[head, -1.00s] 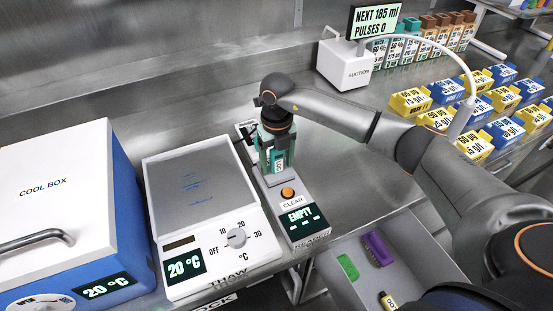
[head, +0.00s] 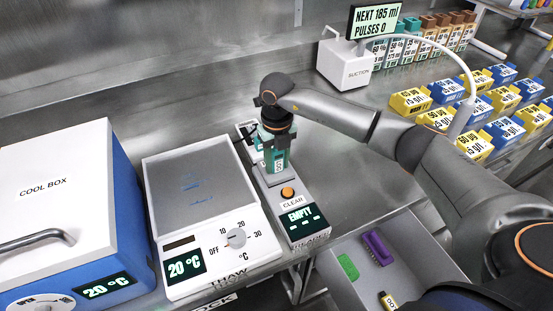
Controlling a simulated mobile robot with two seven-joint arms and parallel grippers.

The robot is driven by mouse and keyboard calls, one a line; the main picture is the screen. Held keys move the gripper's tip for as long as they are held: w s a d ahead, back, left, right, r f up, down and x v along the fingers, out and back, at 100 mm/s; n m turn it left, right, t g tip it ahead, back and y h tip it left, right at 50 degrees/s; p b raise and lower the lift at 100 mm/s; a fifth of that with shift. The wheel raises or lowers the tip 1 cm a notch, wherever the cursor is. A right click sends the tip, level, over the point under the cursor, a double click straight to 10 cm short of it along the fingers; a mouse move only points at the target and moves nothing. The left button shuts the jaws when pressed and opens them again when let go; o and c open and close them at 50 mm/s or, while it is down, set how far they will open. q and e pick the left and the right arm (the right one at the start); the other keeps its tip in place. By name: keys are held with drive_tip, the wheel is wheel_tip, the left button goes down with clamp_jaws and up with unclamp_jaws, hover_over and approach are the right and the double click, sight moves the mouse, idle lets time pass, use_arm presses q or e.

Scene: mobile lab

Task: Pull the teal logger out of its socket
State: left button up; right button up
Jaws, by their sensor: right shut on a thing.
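The teal logger (head: 278,161) stands upright at the back part of the narrow reader (head: 310,231), behind its orange CLEAR button (head: 288,193). The reader's screen (head: 300,215) says EMPTY. My right gripper (head: 275,143) comes down from above and is shut on the logger. The fingers and the dark wrist hide the logger's top. I cannot tell how much of the logger's foot sits in the socket. My left gripper is not in view.
The thaw plate (head: 190,200) stands close left of the reader, with the cool box (head: 55,185) beyond it. An open drawer (head: 345,280) with small items is at front right. The suction unit (head: 345,65) and several labelled boxes (head: 410,101) stand further right.

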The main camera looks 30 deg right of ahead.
clamp_jaws()
drive_tip(key=shift+r, duration=0.15)
drive_tip(key=shift+r+p, duration=2.2)
drive_tip(key=shift+r, duration=0.7)
